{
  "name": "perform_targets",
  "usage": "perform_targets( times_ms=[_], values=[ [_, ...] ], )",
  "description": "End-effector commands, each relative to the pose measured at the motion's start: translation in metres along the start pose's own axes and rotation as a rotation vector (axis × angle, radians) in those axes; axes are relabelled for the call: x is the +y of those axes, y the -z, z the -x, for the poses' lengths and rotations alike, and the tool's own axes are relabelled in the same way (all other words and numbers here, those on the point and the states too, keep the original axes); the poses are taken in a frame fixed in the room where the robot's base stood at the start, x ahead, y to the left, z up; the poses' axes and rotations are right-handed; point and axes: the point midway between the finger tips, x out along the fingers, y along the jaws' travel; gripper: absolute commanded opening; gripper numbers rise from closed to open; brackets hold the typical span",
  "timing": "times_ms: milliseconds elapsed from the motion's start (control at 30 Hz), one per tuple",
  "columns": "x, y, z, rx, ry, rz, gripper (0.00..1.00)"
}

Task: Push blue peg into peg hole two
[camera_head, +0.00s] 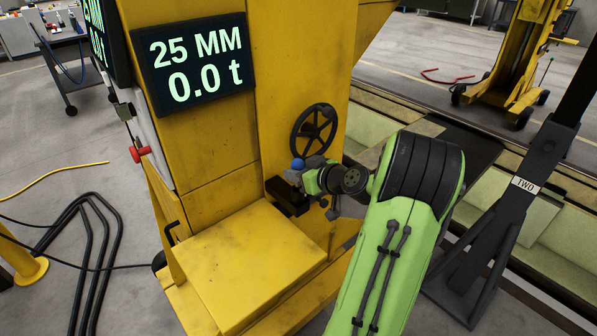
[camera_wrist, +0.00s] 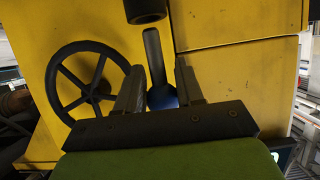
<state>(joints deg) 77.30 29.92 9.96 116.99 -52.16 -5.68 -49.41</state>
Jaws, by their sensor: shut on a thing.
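The blue peg has a round blue head (camera_wrist: 162,98), seen between the fingers of my gripper (camera_wrist: 158,78) in the wrist view. A dark rod (camera_wrist: 153,52) extends from there toward a dark round tube end (camera_wrist: 146,9) at the top edge. The rod tip appears apart from the tube and slightly off its middle. In the head view the blue head (camera_head: 298,164) shows at my gripper (camera_head: 296,178), in front of the yellow column. My gripper is shut on the peg. No hole can be clearly identified as peg hole two.
A black handwheel (camera_head: 313,130) is on the yellow jack column (camera_head: 215,135), close to my gripper. A dark block (camera_head: 287,197) sits just below the gripper. A display (camera_head: 195,64) reads 25 MM and 0.0 t. A dark stand (camera_head: 520,190) labelled TWO is at right.

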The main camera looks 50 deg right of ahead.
Motion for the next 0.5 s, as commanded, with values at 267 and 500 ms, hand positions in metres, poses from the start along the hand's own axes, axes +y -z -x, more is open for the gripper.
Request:
perform_targets(
  times_ms=[267, 500],
  values=[
    [0.0000, -0.0067, -0.0030, 0.001, 0.000, 0.001, 0.04],
    [0.0000, -0.0116, -0.0050, 0.001, 0.000, 0.001, 0.04]
  ],
)
